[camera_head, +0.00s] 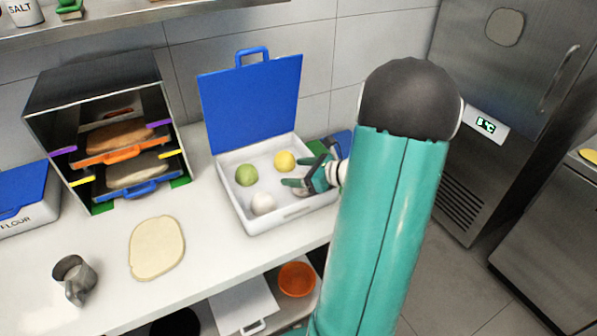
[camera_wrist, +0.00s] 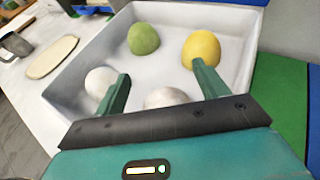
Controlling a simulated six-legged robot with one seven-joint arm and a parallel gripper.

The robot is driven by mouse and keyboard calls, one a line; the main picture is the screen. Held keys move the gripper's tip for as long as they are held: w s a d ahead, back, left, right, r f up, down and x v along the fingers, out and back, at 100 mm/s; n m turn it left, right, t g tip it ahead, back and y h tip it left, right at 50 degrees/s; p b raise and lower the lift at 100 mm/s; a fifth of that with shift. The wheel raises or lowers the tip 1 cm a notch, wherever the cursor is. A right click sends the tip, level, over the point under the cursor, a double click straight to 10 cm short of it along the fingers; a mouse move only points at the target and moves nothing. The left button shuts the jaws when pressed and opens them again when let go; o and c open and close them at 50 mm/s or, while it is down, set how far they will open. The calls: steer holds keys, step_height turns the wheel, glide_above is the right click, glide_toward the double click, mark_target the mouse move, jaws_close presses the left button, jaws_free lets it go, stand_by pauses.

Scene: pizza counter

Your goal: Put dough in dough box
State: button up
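The dough box (camera_head: 292,216) is a white tray with its blue lid (camera_head: 252,103) standing open behind it. Inside lie a green dough ball (camera_head: 247,175), a yellow one (camera_head: 284,161) and a white one (camera_head: 263,203). In the wrist view, a second whitish ball (camera_wrist: 168,97) lies low between my fingers, partly hidden by the gripper body. My gripper (camera_head: 305,174) is over the box's right side. Its fingers (camera_wrist: 163,85) are spread, with visible gaps on both sides of that ball. The right finger overlaps the yellow ball (camera_wrist: 201,48) in the picture.
A flat dough round (camera_head: 157,248) and a metal cup (camera_head: 75,279) are on the counter to the left. A rack (camera_head: 95,86) with orange and blue trays stands behind them. A flour box (camera_head: 25,195) is at far left. An orange bowl (camera_head: 297,279) sits below the counter.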

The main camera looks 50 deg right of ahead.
steer(key=shift+o, duration=0.9)
steer(key=shift+s+a+f, duration=0.1)
steer(key=shift+s+f, duration=0.15)
steer(key=shift+f, duration=0.35)
steer(key=shift+r, duration=0.15)
steer(key=w+r+v, duration=0.1)
steer(key=v, duration=1.1)
steer(key=w+a+r+n+g+y, duration=0.1)
steer(key=w+a+r+n+g, duration=0.2)
steer(key=a+n, duration=0.65)
steer(key=a+r+n+g+y, duration=0.15)
steer(key=a+n+g, duration=0.4)
steer(key=a, duration=0.75)
steer(key=s+a+r+n+h, duration=0.2)
steer(key=a+r+n+h, duration=0.1)
steer(key=a+n, duration=0.3)
steer(key=s+a+r+n+t+h, duration=0.1)
steer(key=s+a+r+n+h, duration=0.2)
steer(key=a+n, duration=0.3)
steer(key=n, duration=0.5)
steer(key=shift+a+n, duration=0.3)
steer(key=shift+a, duration=0.05)
